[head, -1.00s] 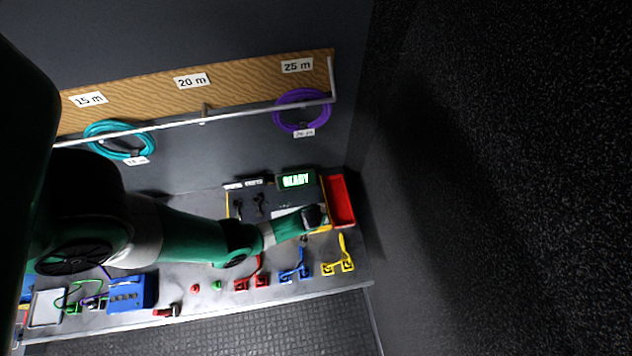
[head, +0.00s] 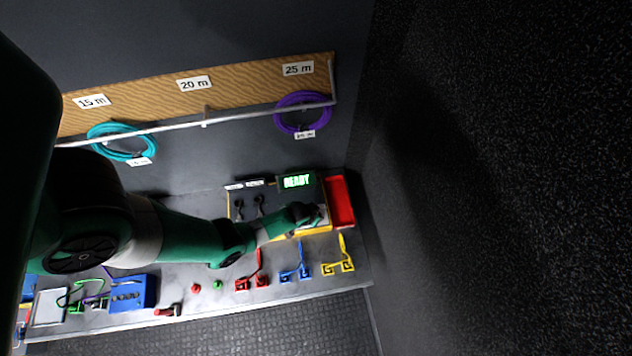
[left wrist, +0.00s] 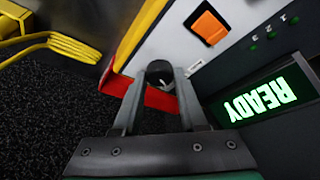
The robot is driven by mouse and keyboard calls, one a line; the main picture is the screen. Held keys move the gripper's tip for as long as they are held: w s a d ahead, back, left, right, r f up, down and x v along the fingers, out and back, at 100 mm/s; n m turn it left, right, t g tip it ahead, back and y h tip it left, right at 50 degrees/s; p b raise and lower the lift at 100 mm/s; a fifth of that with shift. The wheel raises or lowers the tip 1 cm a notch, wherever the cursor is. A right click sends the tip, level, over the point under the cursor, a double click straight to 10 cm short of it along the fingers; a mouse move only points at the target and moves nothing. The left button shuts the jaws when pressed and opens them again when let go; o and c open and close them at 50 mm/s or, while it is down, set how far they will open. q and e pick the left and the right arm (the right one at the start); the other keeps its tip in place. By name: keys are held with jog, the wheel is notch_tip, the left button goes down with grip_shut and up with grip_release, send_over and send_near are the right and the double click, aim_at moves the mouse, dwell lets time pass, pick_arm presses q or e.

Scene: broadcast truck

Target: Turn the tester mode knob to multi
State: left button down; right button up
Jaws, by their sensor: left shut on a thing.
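The tester (head: 283,203) is a dark panel with a yellow edge on the bench, and its green screen (head: 296,181) reads READY. The screen also shows in the left wrist view (left wrist: 262,98). My left gripper (head: 308,213) is over the right part of the tester. In the left wrist view its two fingers (left wrist: 160,88) are shut on a dark round knob (left wrist: 160,68) on the pale panel. A small white mark shows on the knob. The mode labels around the knob are not readable. My right gripper is not in view.
An orange switch (left wrist: 207,26) and small numbered lights sit near the screen. A red bin (head: 340,201) stands right of the tester. Yellow (head: 339,262), blue (head: 296,270) and red (head: 254,278) cables lie in front. A dark wall rises at right.

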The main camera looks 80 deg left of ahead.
pick_arm(q)
jog(key=m, duration=0.1)
jog(key=m+h, duration=0.1)
jog(key=m, duration=0.1)
jog(key=shift+s+a+f+m+t, duration=0.1)
jog(key=shift+a+m+t, duration=0.05)
jog(key=shift+m+t, duration=0.2)
jog(key=shift+a+m+h+b, duration=0.1)
jog(key=shift+m+h+b, duration=0.85)
jog(key=shift+m, duration=1)
jog(key=shift+c, duration=2.2)
grip_release()
